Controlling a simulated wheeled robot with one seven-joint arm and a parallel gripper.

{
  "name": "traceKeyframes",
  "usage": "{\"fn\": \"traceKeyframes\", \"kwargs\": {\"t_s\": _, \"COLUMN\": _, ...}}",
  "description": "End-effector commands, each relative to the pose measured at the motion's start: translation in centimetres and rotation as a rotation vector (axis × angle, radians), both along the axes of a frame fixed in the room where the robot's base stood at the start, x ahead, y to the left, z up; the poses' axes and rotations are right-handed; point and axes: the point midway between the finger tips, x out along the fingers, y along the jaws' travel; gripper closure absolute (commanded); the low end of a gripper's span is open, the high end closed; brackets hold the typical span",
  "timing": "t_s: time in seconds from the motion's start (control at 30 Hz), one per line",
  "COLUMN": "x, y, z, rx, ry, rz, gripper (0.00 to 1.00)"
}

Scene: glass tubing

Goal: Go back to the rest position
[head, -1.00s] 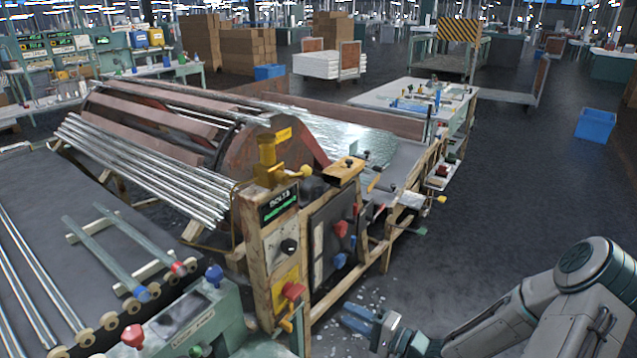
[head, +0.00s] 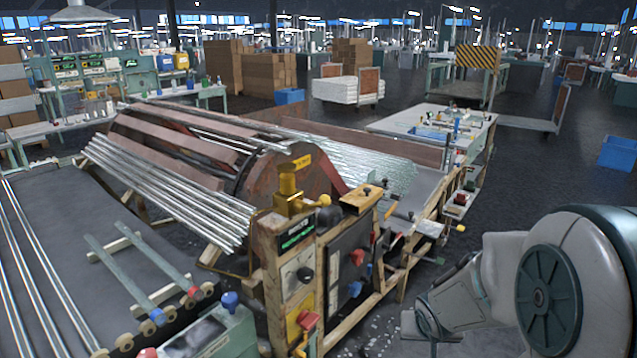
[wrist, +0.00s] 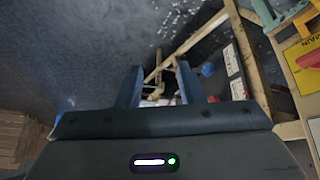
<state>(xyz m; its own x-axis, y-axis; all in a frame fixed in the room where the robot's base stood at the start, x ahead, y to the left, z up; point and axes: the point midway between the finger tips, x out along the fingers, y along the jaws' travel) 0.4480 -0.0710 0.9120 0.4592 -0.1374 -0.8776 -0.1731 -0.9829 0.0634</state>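My gripper (wrist: 157,80) shows in the wrist view with its two blue-grey fingers apart and nothing held between them. Beyond the fingers lie dark floor with pale scattered bits and part of a wooden frame (wrist: 240,55). In the head view my arm is folded at the lower right, its large white and dark-green joint close to the camera. The fingers cannot be seen in the head view.
The wooden-framed tubing machine (head: 330,275) with its big drum stands left of my arm. A conveyor bed (head: 70,260) is at the lower left. A white-topped table (head: 400,120) stands behind. A blue bin (head: 618,153) sits on open floor at the right.

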Motion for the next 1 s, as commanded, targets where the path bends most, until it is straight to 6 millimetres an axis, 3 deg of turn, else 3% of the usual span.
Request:
{"fn": "traceKeyframes", "kwargs": {"t_s": 0.03, "x": -1.0, "y": 0.3, "z": 1.7, "rx": -0.029, "ry": 0.011, "rz": -0.001, "gripper": 0.65}}
{"fn": "traceKeyframes", "kwargs": {"t_s": 0.2, "x": -5.4, "y": 1.6, "z": 5.7, "rx": -0.060, "ry": 0.087, "rz": 0.002, "gripper": 0.65}}
{"fn": "traceKeyframes", "kwargs": {"t_s": 0.5, "x": -13.1, "y": 5.8, "z": 10.0, "rx": 0.041, "ry": 0.207, "rz": 0.100, "gripper": 0.65}}
{"fn": "traceKeyframes", "kwargs": {"t_s": 0.7, "x": -15.2, "y": 7.1, "z": 10.7, "rx": 0.087, "ry": 0.238, "rz": 0.147, "gripper": 0.65}}
{"fn": "traceKeyframes", "kwargs": {"t_s": 1.0, "x": -15.3, "y": 7.2, "z": 10.7, "rx": 0.089, "ry": 0.242, "rz": 0.149, "gripper": 0.65}}
